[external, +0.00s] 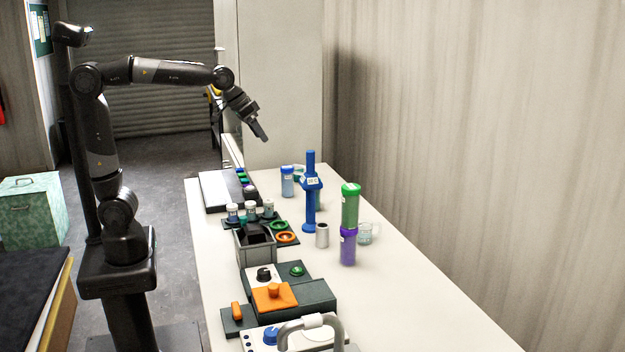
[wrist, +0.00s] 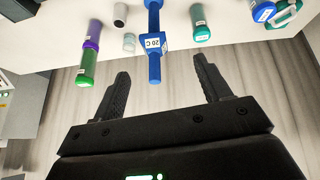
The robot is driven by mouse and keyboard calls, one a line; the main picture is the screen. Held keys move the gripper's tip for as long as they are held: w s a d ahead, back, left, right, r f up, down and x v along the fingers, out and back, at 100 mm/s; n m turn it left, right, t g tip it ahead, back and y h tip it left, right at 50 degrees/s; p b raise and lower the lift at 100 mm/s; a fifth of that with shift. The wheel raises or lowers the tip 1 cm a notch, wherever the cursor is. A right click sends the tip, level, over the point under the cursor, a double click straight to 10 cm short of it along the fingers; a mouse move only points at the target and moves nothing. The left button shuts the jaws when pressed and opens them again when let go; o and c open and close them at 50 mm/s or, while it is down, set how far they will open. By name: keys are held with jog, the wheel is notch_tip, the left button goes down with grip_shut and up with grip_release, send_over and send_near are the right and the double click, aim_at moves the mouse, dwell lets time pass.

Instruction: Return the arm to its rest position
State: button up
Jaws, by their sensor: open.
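My gripper (external: 262,136) is raised in the air over the far end of the white table (external: 405,305), with nothing between its fingers. In the wrist view my gripper (wrist: 163,88) shows its two black fingers spread wide apart. My arm reaches out from its column at the left, with its forearm about level and the gripper tilted downward. The gripper is apart from every object on the table.
On the table stand a blue post (external: 310,205), a green tube (external: 350,205) above a purple one (external: 348,247), a blue-capped jar (external: 287,182) and a grey tank (external: 256,254). An orange-lidded unit (external: 274,296) is nearer. A wall rises at the right.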

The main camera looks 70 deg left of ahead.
jog(key=s+a+f, duration=0.2)
jog(key=s+f, duration=0.3)
jog(key=s, duration=0.7)
jog(key=s+a+f, duration=0.2)
jog(key=s+f, duration=0.3)
jog(key=s, duration=0.6)
jog(key=shift+s+m+y, duration=0.35)
jog(key=shift+m+y, duration=0.05)
